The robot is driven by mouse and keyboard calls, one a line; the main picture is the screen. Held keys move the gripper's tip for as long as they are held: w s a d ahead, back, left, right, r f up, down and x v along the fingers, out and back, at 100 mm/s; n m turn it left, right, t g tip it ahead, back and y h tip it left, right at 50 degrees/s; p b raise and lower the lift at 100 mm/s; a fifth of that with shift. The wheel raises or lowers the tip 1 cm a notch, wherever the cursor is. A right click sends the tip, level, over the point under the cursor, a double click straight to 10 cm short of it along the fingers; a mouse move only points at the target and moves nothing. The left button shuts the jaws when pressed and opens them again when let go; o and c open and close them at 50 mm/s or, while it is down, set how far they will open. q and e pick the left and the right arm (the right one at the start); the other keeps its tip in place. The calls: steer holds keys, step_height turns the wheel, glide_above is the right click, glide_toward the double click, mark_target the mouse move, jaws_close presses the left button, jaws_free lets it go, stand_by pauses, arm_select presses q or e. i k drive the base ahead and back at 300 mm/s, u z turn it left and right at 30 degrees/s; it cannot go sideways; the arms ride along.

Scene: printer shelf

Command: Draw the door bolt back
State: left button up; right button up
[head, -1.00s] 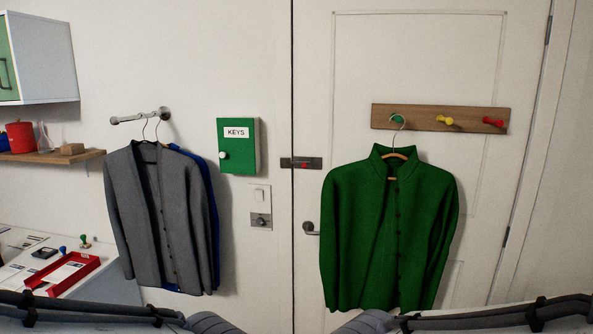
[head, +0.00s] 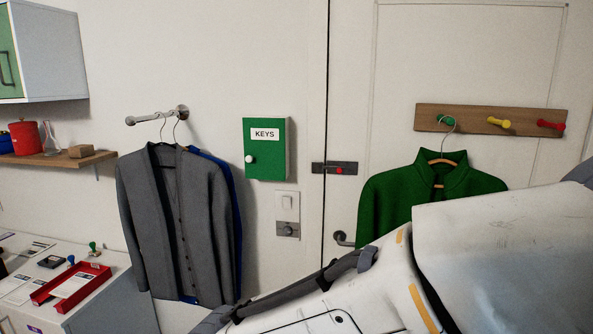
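The door bolt (head: 335,168) is a small dark grey bar with a red knob (head: 339,171). It lies level across the seam between the wall and the white door (head: 385,120), left of the coat pegs. The red knob sits on the door side of the seam. My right arm rises across the lower right of the head view, below the bolt and apart from it in the picture. Neither gripper shows in the head view.
A green coat (head: 425,190) hangs on the door from a peg rail (head: 470,119), partly hidden by my arm. A door handle (head: 343,239) is below the bolt. Left are a green key box (head: 265,165), a switch (head: 287,201), a grey jacket (head: 165,215) and a red tray (head: 45,297).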

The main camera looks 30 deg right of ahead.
mark_target(339, 169)
steer(key=z, duration=0.1)
steer(key=i, duration=0.85)
steer(key=z, duration=0.7)
